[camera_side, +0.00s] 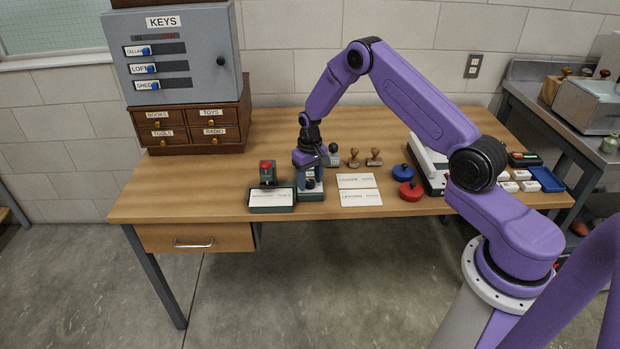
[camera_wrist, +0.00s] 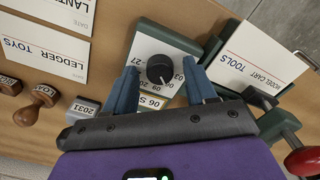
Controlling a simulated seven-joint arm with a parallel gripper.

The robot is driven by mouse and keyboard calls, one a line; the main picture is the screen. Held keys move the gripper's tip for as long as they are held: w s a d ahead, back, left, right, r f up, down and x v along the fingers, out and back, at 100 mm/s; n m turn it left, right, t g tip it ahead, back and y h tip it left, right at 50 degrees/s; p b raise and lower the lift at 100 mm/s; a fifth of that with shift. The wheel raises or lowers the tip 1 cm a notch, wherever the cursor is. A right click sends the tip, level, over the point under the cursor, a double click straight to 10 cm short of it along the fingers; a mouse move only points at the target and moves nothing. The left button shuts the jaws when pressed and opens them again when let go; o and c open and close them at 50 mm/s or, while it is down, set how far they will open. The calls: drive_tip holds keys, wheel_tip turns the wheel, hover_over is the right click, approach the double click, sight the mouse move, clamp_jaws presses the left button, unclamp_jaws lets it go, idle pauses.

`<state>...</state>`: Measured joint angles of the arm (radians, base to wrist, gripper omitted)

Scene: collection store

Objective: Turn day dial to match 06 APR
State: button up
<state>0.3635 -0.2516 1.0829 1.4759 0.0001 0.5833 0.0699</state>
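The day dial, a round black knob (camera_wrist: 160,68), stands on a pale plate (camera_wrist: 148,47) ringed with small numbers, in the wrist view. A yellow-edged label (camera_wrist: 152,102) starting "06 S" shows below the knob; its rest is hidden behind my gripper, and the dial's exact pointing is unclear. My gripper (camera_wrist: 163,79) is open, its blue fingers on either side of the knob, with visible gaps. In the side view my gripper (camera_side: 310,168) is low over the green-based dial device (camera_side: 311,195), and the knob is hidden there.
Left of the device is a green stamping press with a red handle (camera_side: 265,166) and a card (camera_side: 271,197). To the right lie ledger cards (camera_side: 361,197). Wooden stamps (camera_side: 374,157) stand behind, and blue (camera_side: 402,172) and red (camera_side: 411,191) round items farther right.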

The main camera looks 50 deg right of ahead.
sight(310, 181)
drive_tip(key=shift+r, duration=0.1)
wheel_tip(310, 181, up, 17)
drive_tip(key=shift+r, duration=0.15)
idle(0.6)
